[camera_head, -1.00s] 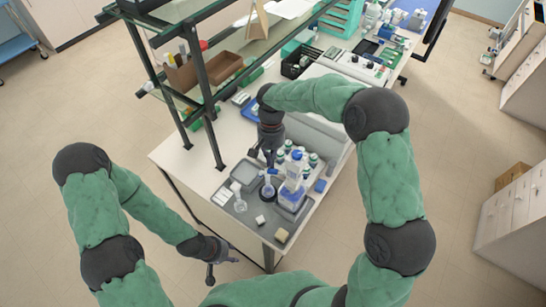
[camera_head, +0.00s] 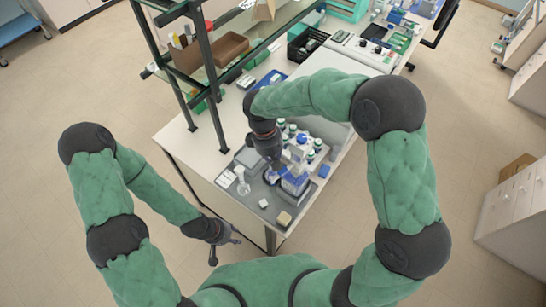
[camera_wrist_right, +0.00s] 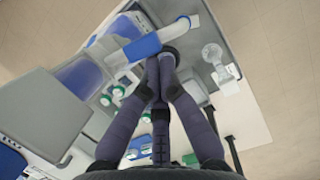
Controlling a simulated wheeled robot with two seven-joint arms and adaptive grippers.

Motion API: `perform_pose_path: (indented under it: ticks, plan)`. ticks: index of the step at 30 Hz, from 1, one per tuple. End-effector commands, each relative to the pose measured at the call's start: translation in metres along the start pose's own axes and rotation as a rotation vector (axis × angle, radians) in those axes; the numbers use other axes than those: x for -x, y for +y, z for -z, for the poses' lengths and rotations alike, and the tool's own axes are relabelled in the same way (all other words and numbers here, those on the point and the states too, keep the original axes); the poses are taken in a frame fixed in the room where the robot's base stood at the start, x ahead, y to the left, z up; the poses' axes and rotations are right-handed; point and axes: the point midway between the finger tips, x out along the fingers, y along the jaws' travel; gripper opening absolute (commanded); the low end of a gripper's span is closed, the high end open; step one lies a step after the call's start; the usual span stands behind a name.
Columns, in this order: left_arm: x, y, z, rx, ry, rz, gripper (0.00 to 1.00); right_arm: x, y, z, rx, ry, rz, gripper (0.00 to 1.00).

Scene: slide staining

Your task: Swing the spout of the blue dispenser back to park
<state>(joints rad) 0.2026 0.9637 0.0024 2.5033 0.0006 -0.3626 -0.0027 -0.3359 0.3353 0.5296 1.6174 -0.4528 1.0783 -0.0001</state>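The blue dispenser (camera_head: 294,184) stands upright on the grey tray at the bench's near end, with a blue label and a white-and-blue top. Its spout, a white tube with a blue sleeve (camera_wrist_right: 142,48), crosses the upper part of the right wrist view. My right gripper (camera_head: 280,172) is beside the dispenser on its left. In the right wrist view, my right gripper's fingers (camera_wrist_right: 160,62) converge with tips together, close beside the spout; no grasp shows. My left gripper (camera_head: 226,242) is open and empty, off the bench's near left edge.
Several green-capped bottles (camera_head: 318,145) stand behind the dispenser. A shelf frame (camera_head: 211,85) rises at the back left.

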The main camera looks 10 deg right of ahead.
Motion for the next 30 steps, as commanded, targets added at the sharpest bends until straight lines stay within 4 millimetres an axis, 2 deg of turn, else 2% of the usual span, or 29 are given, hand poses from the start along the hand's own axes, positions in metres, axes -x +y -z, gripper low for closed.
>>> perform_pose_path:
  ticks: [10,30]
  plan:
    - [0.0000,0.0000,0.0000,0.000,0.000,0.000,0.40,-0.0020,-0.0039,-0.0093,0.120,0.002,-0.030,0.00]
    - [0.0001,0.0000,0.0000,0.000,0.000,0.000,0.40,-0.0025,-0.0031,-0.0105,0.135,0.001,-0.034,0.00]
